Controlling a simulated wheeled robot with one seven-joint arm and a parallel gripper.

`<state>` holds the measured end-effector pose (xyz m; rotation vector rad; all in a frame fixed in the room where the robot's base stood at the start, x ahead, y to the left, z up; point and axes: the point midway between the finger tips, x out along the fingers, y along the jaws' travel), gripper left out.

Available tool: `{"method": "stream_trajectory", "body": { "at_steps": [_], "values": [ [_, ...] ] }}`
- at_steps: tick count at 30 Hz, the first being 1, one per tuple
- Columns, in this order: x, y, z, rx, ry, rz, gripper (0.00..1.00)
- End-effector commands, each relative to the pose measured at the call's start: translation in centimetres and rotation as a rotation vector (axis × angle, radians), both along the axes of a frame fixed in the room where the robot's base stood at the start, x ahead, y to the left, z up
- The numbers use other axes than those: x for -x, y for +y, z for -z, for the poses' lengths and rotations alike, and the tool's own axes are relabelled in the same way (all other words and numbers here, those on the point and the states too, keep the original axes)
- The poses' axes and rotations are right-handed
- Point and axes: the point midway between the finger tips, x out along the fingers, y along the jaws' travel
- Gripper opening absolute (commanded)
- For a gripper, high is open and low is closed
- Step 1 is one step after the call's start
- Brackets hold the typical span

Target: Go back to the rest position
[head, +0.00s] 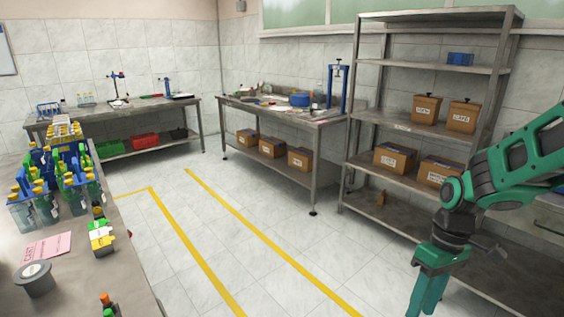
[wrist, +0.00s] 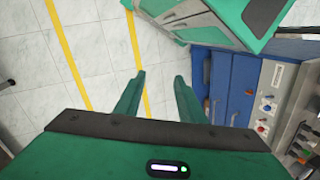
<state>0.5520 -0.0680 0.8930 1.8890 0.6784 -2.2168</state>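My gripper (head: 428,290) hangs at the lower right of the head view, at the end of my green and black arm. It points downward over the floor, clear of the tables and the shelf. In the wrist view my gripper (wrist: 158,80) shows two green fingers standing apart with nothing between them. Tiled floor and a yellow line lie beyond the fingertips.
A table (head: 138,268) with bottles, a pink card (head: 46,247) and a grey round container (head: 34,280) stands at left. A metal shelf (head: 430,65) with cardboard boxes stands at right. Workbenches line the back. The yellow-lined floor (head: 200,225) between is clear.

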Motion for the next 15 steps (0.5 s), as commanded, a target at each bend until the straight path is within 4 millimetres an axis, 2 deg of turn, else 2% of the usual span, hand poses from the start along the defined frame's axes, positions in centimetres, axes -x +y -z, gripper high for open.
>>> {"method": "stream_trajectory", "body": {
  "at_steps": [1,6,15],
  "values": [
    [0.8,-1.2,-1.1,0.036,-0.014,0.074,0.36],
    [4.0,-4.9,-4.0,0.138,-0.039,0.341,0.36],
    [10.5,-9.3,-7.4,0.236,-0.079,0.797,0.36]
  ]
}}
